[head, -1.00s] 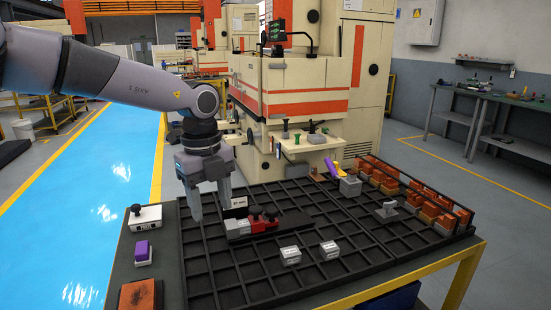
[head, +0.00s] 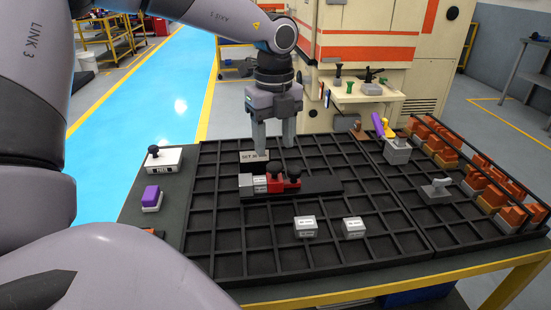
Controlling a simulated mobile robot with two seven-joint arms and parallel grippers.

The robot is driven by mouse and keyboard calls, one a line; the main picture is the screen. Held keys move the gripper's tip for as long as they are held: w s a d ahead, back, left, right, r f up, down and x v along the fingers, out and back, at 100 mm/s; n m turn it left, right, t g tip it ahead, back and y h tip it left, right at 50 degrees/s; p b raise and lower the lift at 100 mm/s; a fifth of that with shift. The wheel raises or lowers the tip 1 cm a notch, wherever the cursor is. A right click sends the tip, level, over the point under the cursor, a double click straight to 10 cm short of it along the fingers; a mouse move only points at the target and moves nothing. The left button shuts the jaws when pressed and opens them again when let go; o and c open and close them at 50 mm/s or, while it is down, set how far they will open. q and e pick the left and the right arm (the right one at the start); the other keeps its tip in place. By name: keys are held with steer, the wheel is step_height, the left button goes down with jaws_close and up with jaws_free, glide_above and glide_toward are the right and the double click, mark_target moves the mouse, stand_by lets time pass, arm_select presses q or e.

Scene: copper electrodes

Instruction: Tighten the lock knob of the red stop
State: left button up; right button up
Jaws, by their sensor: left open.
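The red stop (head: 288,187) sits on a dark rail (head: 322,186) in the black tray. Two dark knobs stand at it: one (head: 275,169) at its left and one (head: 295,173) on its right part. I cannot tell from here which is the lock knob or how tight it is. A light grey block (head: 246,184) lies left of the stop. My left gripper (head: 274,149) points down with its fingers apart and empty, above and behind the stop, by the "SET 30 mm" plate (head: 247,157). My right gripper is not in view.
Two small white-grey blocks (head: 305,227) (head: 354,228) lie in front of the rail. Orange copper pieces (head: 480,170) fill a rack at the right. A grey holder (head: 397,151) stands back right. A purple-topped block (head: 151,197) and a white box with a black knob (head: 163,160) are left.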

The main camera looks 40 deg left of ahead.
mark_target(275, 165)
arm_select(q)
step_height(275, 165, down, 4)
steer(key=shift+f+b, duration=0.2)
steer(key=shift+b, duration=0.5)
steer(key=shift+r, duration=0.15)
steer(key=shift+w+f+b, duration=0.1)
steer(key=shift+f+b, duration=0.25)
steer(key=shift+b, duration=0.2)
steer(key=c, duration=0.8)
steer(key=o, duration=0.8)
